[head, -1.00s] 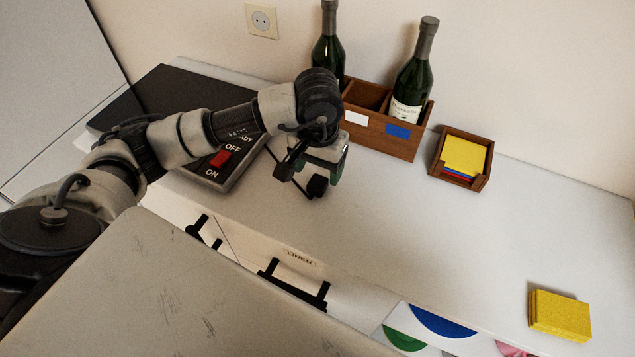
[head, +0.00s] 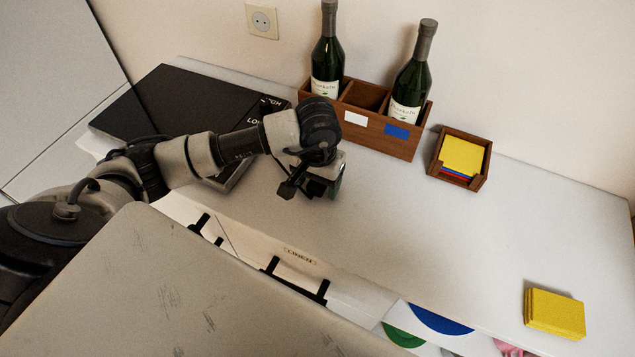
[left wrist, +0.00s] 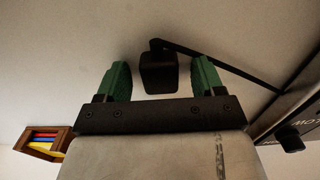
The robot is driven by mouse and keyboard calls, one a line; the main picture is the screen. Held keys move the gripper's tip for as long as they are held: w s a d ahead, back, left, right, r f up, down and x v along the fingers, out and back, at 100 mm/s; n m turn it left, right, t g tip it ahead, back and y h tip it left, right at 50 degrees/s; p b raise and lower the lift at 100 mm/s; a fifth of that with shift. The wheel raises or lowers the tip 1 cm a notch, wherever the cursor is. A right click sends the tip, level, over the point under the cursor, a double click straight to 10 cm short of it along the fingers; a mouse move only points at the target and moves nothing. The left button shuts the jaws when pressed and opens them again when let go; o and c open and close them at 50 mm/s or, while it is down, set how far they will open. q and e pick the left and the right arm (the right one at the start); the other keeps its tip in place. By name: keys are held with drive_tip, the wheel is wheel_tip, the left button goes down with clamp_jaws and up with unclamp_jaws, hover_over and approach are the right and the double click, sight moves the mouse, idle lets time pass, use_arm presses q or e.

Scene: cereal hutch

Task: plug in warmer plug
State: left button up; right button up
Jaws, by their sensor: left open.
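The warmer plug (left wrist: 158,72) is a small black block in the left wrist view, with a black cord running right to the warmer. My left gripper (left wrist: 161,80) is open, with its green fingers on either side of the plug and a gap visible on both sides. In the head view my left gripper (head: 322,187) is low over the counter, in front of the bottle box; I cannot clearly make out the plug there. The warmer (head: 190,105) is a flat black unit at the left. The wall socket (head: 262,21) is empty. My right gripper is not in view.
A wooden box (head: 390,141) with two green bottles stands against the wall. Right of it is a small wooden tray (head: 439,164) of coloured cards. A yellow stack (head: 556,314) lies at the front right. The counter's middle right is clear.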

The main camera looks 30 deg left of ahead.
use_arm(q)
drive_tip(key=shift+c, duration=0.5)
drive_tip(key=c, duration=0.9)
drive_tip(key=shift+o, duration=0.2)
drive_tip(key=shift+r, duration=0.6)
wheel_tip(320, 180, up, 3)
drive_tip(key=shift+w+f+b, duration=0.1)
drive_tip(key=shift+b, duration=0.35)
drive_tip(key=s+d+r+b, duration=0.1)
drive_tip(key=s+d+r, duration=0.1)
drive_tip(key=d+r, duration=0.5)
drive_tip(key=d, duration=0.4)
drive_tip(key=shift+s+d+b, duration=0.2)
drive_tip(key=shift+s+b, duration=0.05)
drive_tip(key=shift+b, duration=0.05)
drive_tip(key=shift+a+f, duration=0.1)
